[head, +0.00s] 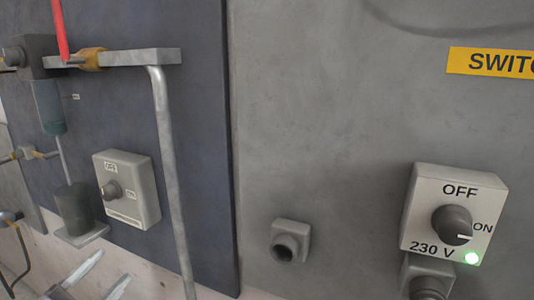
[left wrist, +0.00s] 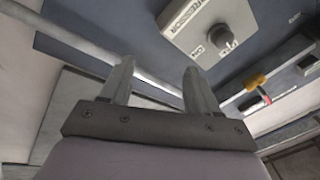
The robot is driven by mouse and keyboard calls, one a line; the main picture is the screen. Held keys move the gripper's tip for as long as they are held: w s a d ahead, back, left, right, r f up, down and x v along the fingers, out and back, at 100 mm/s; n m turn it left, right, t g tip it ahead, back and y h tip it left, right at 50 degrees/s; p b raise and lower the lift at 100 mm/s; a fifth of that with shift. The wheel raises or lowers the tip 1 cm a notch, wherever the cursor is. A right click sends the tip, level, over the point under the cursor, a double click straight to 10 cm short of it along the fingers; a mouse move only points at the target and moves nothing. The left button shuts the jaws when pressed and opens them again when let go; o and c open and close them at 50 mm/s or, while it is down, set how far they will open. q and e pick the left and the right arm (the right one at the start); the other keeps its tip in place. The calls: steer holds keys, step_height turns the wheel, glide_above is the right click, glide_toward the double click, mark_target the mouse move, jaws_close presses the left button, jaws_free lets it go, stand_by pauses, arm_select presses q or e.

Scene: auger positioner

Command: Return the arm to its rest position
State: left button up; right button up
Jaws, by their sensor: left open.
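My left gripper (head: 112,266) is at the bottom left of the head view, its two pale fingers apart and nothing between them. In the left wrist view the open fingers (left wrist: 158,66) point up towards a blue panel. A grey-white switch box (head: 126,190) with OFF and ON labels and a round knob is on the blue panel, above the gripper in the head view. This box (left wrist: 186,43) also shows beyond the fingers in the left wrist view, and the gripper is apart from it. My right gripper is in neither view.
A 230 V switch (head: 450,212) with a lit green lamp is on the grey wall. A grey pipe (head: 172,185) runs down right of the box. A red lever (head: 60,28) and a dark cylinder (head: 74,209) are at left. The middle grey wall is mostly bare.

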arm_select(q)
steer(key=s+d+f+n+g+y, duration=0.1)
steer(key=s+f+n+y, duration=0.3)
steer(key=f, duration=0.5)
steer(key=s+d+f+n+g+y, duration=0.2)
steer(key=f+n, duration=0.5)
steer(key=f, duration=0.1)
steer(key=s+d+f+n+g, duration=0.2)
steer(key=s+d+f+g, duration=0.3)
steer(key=s+f, duration=0.5)
step_height(320, 180, down, 2)
steer(key=shift+s+d+f+n+g, duration=0.1)
steer(key=shift+s+d+n+g, duration=0.3)
steer(key=shift+d, duration=0.55)
steer(key=shift+w, duration=0.15)
